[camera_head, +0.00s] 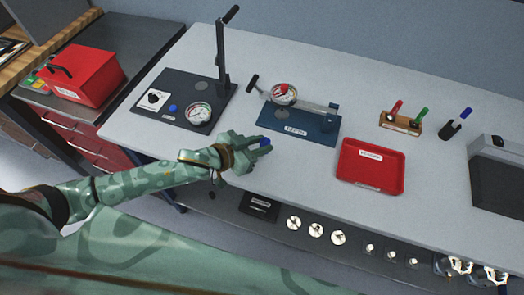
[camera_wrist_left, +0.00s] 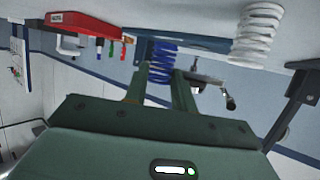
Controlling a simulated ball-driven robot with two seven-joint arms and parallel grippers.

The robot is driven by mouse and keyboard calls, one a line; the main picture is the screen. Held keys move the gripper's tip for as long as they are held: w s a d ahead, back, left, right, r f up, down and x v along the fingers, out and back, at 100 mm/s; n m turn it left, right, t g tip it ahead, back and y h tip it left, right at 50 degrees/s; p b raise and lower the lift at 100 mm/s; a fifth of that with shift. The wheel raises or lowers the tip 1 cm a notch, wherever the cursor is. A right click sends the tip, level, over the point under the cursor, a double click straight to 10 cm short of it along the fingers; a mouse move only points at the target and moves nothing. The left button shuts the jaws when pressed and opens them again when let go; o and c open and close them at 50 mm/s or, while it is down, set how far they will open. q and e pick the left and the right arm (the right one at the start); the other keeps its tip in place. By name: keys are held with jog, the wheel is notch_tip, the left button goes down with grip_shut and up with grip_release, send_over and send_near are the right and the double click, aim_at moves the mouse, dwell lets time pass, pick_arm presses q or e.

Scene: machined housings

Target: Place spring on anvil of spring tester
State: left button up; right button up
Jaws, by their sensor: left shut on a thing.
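My left gripper (camera_head: 260,147) is shut on a blue spring (camera_head: 265,142), above the bench's front edge. In the left wrist view the blue spring (camera_wrist_left: 162,62) stands between the two fingers. A blue-based device (camera_head: 297,124) with a dial gauge and a front label stands behind the gripper. I cannot tell from the labels which one is the spring tester. My right gripper is not in view.
A red tray (camera_head: 371,166) lies right of the blue base, with a wooden holder (camera_head: 400,122) behind it. A red box (camera_head: 82,75) is on the left cabinet. The left wrist view shows a white coil spring (camera_wrist_left: 258,34). Bare bench lies between the two devices.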

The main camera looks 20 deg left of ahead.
pick_arm(q)
jog(key=shift+w+d+f+b, duration=0.1)
jog(key=shift+w+f+b, duration=0.1)
jog(key=shift+f, duration=0.7)
jog(key=shift+w+d+f+b, duration=0.1)
jog(key=shift+w+f, duration=0.1)
jog(key=shift+f, duration=0.7)
jog(key=shift+f, duration=0.2)
jog(key=o, duration=1)
